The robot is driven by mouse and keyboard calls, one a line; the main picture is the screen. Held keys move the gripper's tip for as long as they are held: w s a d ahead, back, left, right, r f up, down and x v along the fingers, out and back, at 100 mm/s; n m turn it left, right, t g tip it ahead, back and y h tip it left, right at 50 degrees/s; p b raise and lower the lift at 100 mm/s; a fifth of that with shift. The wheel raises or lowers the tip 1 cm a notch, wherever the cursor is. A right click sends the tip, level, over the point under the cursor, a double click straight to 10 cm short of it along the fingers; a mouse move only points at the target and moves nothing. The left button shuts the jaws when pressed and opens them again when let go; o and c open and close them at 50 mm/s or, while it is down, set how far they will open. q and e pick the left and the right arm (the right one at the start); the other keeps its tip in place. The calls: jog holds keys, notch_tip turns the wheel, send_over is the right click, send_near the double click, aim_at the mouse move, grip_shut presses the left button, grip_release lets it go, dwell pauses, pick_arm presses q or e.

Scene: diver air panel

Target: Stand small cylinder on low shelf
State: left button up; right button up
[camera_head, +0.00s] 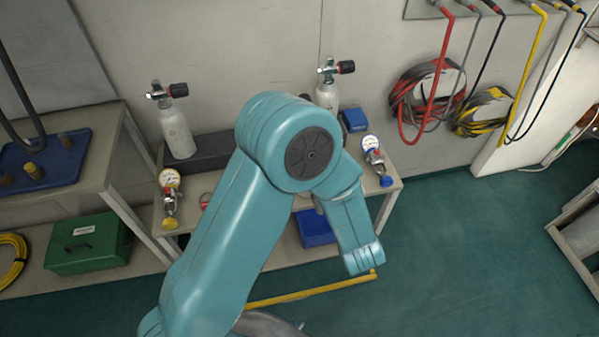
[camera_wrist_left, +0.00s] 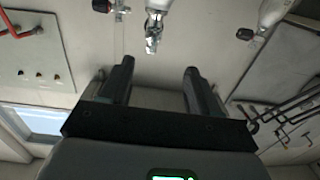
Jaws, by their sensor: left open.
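Two white cylinders with metal valves and black knobs stand at the back of the bench in the head view, one at left (camera_head: 176,132) and one behind my arm (camera_head: 328,92). I cannot tell which is the small one. A lower shelf (camera_head: 282,255) shows under the bench, partly hidden by my arm. In the left wrist view, which is upside down, my left gripper (camera_wrist_left: 157,68) is open and empty. A white item with a silver valve (camera_wrist_left: 152,38) shows beyond the fingers, apart from them. My teal arm hides my left gripper in the head view. My right gripper is not seen.
Gauges (camera_head: 169,190) (camera_head: 373,155) stand at the bench's front corners. A blue box (camera_head: 316,228) is beneath the bench. A green case (camera_head: 88,244) sits on the left rack's lower shelf. A yellow bar (camera_head: 312,289) runs low in front.

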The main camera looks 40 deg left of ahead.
pick_arm(q)
jog(key=p+x, duration=0.1)
jog(key=x, duration=0.4)
jog(key=p+x, duration=0.1)
jog(key=x, duration=0.4)
jog(key=w+p+x, duration=0.1)
jog(key=x, duration=0.4)
jog(key=shift+d+f+p, duration=0.15)
jog(key=shift+d+p, duration=0.15)
jog(key=shift+p, duration=0.05)
jog(key=shift+w+a+f, duration=0.1)
jog(key=shift+w+a, duration=0.1)
jog(key=shift+w, duration=0.05)
jog(key=shift+s, duration=0.1)
jog(key=shift+c, duration=1.2)
grip_shut()
